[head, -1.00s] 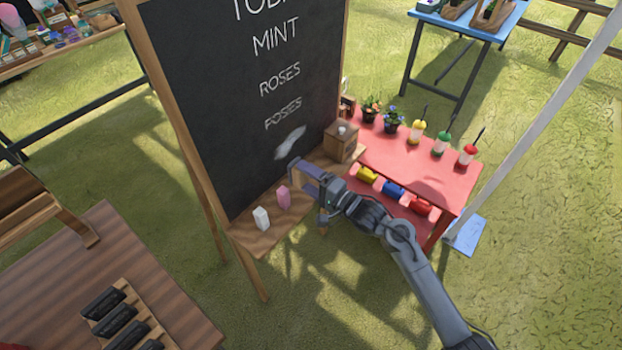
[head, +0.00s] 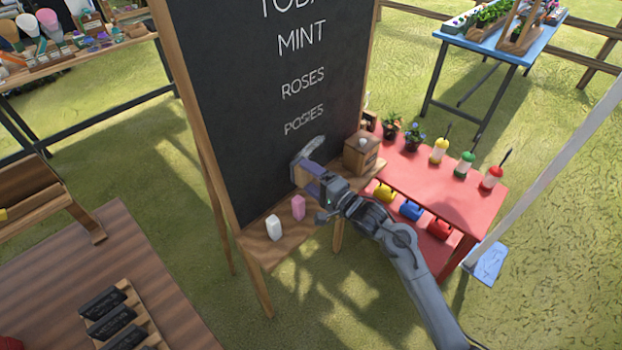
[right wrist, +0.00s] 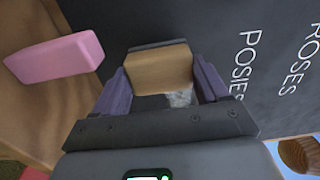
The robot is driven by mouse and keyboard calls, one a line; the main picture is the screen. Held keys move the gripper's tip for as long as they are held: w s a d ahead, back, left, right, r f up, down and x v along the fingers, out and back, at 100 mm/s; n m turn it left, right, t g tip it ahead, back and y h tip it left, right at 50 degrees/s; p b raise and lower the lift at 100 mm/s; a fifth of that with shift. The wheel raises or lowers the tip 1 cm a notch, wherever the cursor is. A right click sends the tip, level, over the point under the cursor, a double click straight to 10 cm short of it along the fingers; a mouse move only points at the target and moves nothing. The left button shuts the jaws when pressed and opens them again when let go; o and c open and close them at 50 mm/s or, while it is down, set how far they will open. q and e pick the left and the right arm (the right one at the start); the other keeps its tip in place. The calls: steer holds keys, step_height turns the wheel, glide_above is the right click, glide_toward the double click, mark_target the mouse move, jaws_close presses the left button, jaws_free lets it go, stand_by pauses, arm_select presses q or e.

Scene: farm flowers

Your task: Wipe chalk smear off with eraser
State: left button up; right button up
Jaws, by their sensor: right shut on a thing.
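A black chalkboard (head: 245,110) in a wooden frame carries white lettering. A pale chalk smear (head: 307,148) lies low on it, below the word POSIES. The smear also shows in the right wrist view (right wrist: 180,98), partly hidden behind the gripper. My right gripper (head: 304,176) is shut on the eraser, a tan block (right wrist: 160,68) with a dark layer along its board-side edge. The eraser is at the board just below the smear; I cannot tell whether it touches. My left gripper is not in view.
A white block (head: 274,227) and a pink block (head: 298,207) stand on the board's wooden ledge (head: 262,248). A wooden box (head: 362,154) stands at the ledge's right end. A red table (head: 445,190) with bottles and pots is to the right.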

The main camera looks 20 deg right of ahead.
steer(key=shift+w, duration=0.15)
stand_by(0.4)
steer(key=shift+x, duration=0.75)
